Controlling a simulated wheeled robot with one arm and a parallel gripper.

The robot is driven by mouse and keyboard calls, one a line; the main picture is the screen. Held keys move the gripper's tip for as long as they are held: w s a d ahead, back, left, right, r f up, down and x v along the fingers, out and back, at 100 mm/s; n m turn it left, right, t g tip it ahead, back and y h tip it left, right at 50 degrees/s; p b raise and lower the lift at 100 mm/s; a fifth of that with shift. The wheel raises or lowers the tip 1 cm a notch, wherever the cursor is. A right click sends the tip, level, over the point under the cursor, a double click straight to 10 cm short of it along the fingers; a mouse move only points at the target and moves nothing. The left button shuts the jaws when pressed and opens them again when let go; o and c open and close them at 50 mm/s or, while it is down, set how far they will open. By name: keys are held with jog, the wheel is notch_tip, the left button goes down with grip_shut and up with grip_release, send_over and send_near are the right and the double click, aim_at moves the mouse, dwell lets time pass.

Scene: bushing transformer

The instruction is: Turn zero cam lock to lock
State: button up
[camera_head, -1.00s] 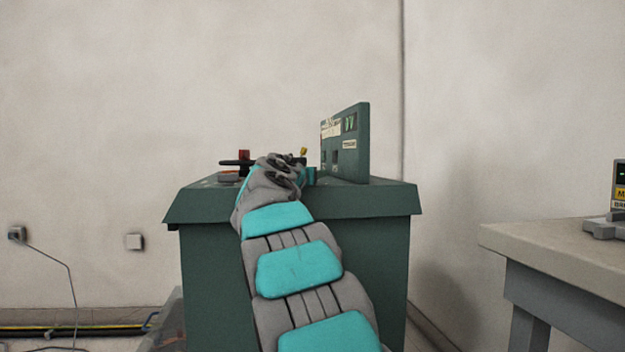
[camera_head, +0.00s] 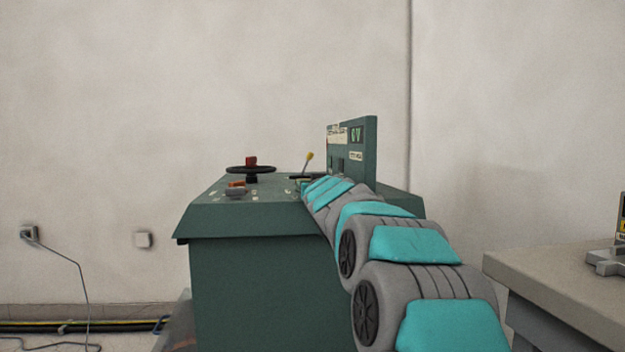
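A green control console (camera_head: 285,290) stands against the wall, with an upright panel (camera_head: 364,155) at its back right. A black handwheel (camera_head: 250,169) with a red part on top sits on the left of the console top. A lever with a yellow knob (camera_head: 309,157) stands tilted left of the panel. A small red and grey control (camera_head: 236,189) is near the front left edge. I cannot tell which part is the zero cam lock. My arm reaches over the right side of the console top, and my gripper is hidden behind its own links.
A light-topped table (camera_head: 560,270) stands at the right with a grey device (camera_head: 607,262) on it. A cable runs from a wall socket (camera_head: 30,234) at the left to the floor. The left of the console top is clear of my arm.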

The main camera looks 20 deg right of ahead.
dwell(0.4)
jog(key=o, duration=1.4)
jog(key=shift+c, duration=0.2)
jog(key=shift+s, duration=0.1)
jog(key=shift+b+v, duration=0.55)
jog(key=shift+v, duration=3.3)
